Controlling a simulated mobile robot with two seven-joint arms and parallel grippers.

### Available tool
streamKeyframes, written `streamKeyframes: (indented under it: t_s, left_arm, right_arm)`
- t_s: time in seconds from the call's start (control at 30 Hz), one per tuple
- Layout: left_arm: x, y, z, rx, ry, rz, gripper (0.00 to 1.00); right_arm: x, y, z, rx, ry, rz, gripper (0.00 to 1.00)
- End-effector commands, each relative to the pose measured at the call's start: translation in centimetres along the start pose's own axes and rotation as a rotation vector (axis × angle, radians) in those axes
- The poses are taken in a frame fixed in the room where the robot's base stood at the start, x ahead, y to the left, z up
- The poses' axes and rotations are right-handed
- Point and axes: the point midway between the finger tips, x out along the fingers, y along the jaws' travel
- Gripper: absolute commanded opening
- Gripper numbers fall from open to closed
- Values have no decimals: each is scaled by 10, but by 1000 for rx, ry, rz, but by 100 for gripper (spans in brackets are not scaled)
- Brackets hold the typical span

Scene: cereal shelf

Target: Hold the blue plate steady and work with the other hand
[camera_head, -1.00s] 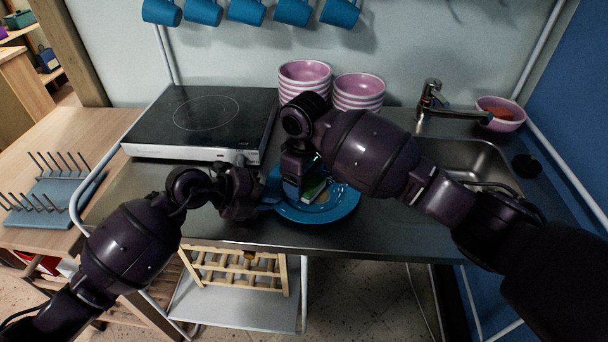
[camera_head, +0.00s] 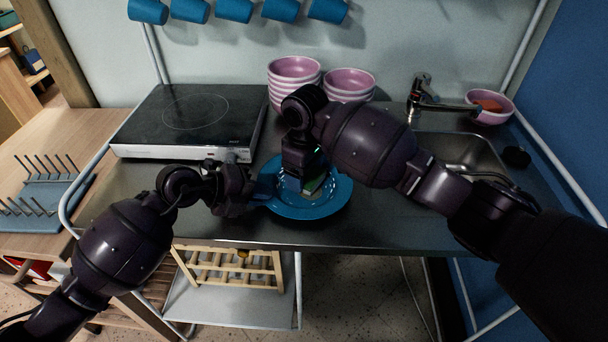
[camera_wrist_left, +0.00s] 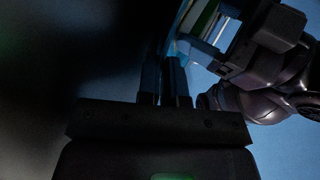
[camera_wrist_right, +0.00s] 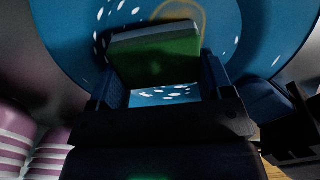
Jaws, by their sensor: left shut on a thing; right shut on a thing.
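The blue plate (camera_head: 338,196) lies on the metal counter in front of the bowls. My left gripper (camera_head: 262,190) is shut on its left rim; the left wrist view shows the closed fingers (camera_wrist_left: 165,80) close together. My right gripper (camera_head: 303,180) is over the plate, shut on a green and white sponge (camera_head: 314,186). In the right wrist view the sponge (camera_wrist_right: 155,60) sits between the fingers, against or just above the plate's speckled face (camera_wrist_right: 262,35); I cannot tell which. A brownish ring-shaped mark (camera_wrist_right: 190,10) shows on the plate beside the sponge.
A hob (camera_head: 185,120) stands at the left of the counter. Stacked pink bowls (camera_head: 295,70) stand behind the plate. The sink (camera_head: 455,150), tap (camera_head: 420,90) and a pink bowl (camera_head: 491,112) are at the right. Blue mugs (camera_head: 234,10) hang above. A dish rack (camera_head: 40,200) is at far left.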

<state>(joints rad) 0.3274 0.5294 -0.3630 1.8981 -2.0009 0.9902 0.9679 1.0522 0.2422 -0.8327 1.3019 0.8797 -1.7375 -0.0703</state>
Motion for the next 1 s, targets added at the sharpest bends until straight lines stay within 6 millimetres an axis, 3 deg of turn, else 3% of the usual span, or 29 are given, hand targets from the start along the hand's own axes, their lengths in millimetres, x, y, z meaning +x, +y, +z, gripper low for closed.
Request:
streamKeyframes:
  t_s: [0.5, 0.8, 1.0]
  left_arm:
    - [1, 1, -2, 2, 5, 2, 0]
    - [1, 0, -2, 3, 6, 1, 0]
    - [1, 0, -2, 3, 6, 1, 0]
  right_arm:
    - [0, -9, -19, 0, 3, 1, 51]
    - [0, -11, -20, -1, 4, 1, 51]
    - [-12, -10, -20, 0, 6, 1, 51]
